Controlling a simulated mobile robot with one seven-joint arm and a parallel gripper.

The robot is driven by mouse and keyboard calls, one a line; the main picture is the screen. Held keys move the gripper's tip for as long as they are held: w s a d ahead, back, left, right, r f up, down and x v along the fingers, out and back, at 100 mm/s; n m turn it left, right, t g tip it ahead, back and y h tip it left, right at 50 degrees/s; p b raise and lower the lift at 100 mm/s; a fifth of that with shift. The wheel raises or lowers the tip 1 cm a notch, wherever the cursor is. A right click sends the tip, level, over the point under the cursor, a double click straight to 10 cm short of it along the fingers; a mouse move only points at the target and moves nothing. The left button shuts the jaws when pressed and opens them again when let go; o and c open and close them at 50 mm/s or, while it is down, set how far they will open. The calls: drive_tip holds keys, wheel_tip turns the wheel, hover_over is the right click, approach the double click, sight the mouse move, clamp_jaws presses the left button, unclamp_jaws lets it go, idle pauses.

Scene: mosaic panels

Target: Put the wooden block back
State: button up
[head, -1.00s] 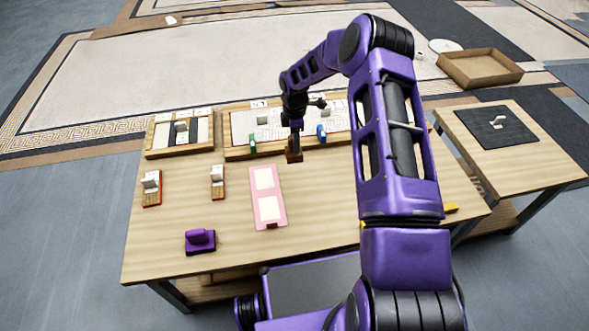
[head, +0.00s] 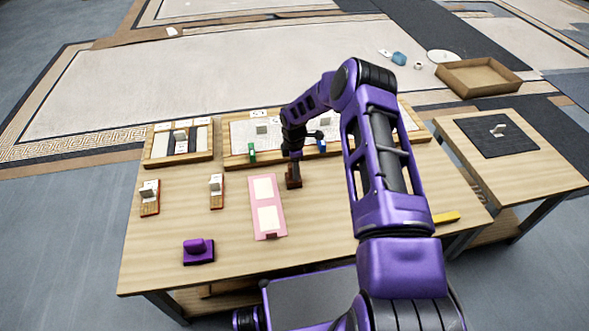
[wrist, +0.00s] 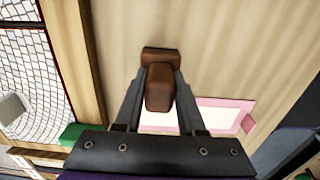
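The wooden block (head: 293,179) is dark brown with a raised handle on a flat base. In the head view it is upright just right of the pink panel, low over the table or on it; I cannot tell whether it touches. My gripper (head: 294,163) is above it, pointing down. In the wrist view my gripper (wrist: 160,88) has one finger on each side of the block's handle (wrist: 160,90), closed on it. The base (wrist: 161,54) shows beyond the fingertips.
The pink panel (head: 281,205) lies left of the block. Behind stand a large mosaic frame (head: 240,133) and a smaller one (head: 205,153), with a green piece (head: 252,155) and a blue piece (head: 321,146). A purple handled block (head: 198,251) sits front left. Bare table surrounds the wooden block's right side.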

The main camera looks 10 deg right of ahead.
drive_tip(key=o, duration=0.4)
wheel_tip(320, 180, up, 12)
drive_tip(key=shift+r+p, duration=0.15)
drive_tip(key=shift+p, duration=0.65)
